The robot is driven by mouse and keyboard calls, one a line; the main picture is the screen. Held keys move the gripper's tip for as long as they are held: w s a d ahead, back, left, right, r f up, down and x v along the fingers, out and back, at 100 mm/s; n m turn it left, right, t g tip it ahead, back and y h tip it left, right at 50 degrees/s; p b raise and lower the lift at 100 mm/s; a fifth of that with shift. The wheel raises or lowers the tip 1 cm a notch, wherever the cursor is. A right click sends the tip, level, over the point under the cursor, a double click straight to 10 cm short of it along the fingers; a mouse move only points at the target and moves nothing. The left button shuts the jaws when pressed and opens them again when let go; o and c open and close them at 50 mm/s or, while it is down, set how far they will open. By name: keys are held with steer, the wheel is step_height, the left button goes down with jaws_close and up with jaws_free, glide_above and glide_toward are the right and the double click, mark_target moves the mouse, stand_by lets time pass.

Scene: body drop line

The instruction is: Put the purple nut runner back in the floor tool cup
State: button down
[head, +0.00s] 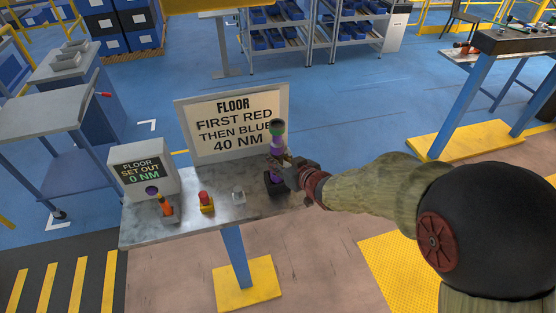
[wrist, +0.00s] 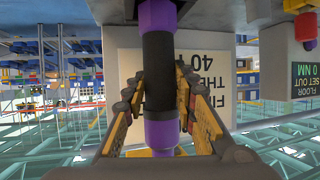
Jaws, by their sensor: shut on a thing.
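The purple nut runner (head: 277,144) stands roughly upright at the right end of the small grey table, with a dark green-topped upper end. My gripper (head: 284,168) is shut on it from the right. In the wrist view, the nut runner (wrist: 158,60) runs top to bottom between the two fingers (wrist: 158,95), which flank its black grip. A dark block-like holder (head: 275,187), seemingly the floor tool cup, shows at its lower end on the table. I cannot tell whether the lower end is inside it or just above, as my gripper partly covers this spot.
On the table (head: 225,213) are an orange-handled tool (head: 166,208), a red-topped yellow piece (head: 206,202) and a small pale block (head: 238,197). A display reading "FLOOR SET OUT 0 NM" (head: 143,170) stands left. A sign (head: 232,125) stands close behind the nut runner.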

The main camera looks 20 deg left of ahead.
steer(key=shift+f+b, duration=1)
steer(key=shift+f, duration=0.15)
stand_by(0.5)
steer(key=c, duration=1.5)
jaws_free()
steer(key=shift+o, duration=0.8)
steer(key=shift+f, duration=0.1)
steer(key=shift+f, duration=0.15)
steer(key=shift+p+v, duration=0.4)
steer(key=shift+v, duration=0.45)
steer(key=shift+p+v, duration=1.15)
steer(key=shift+v, duration=1.55)
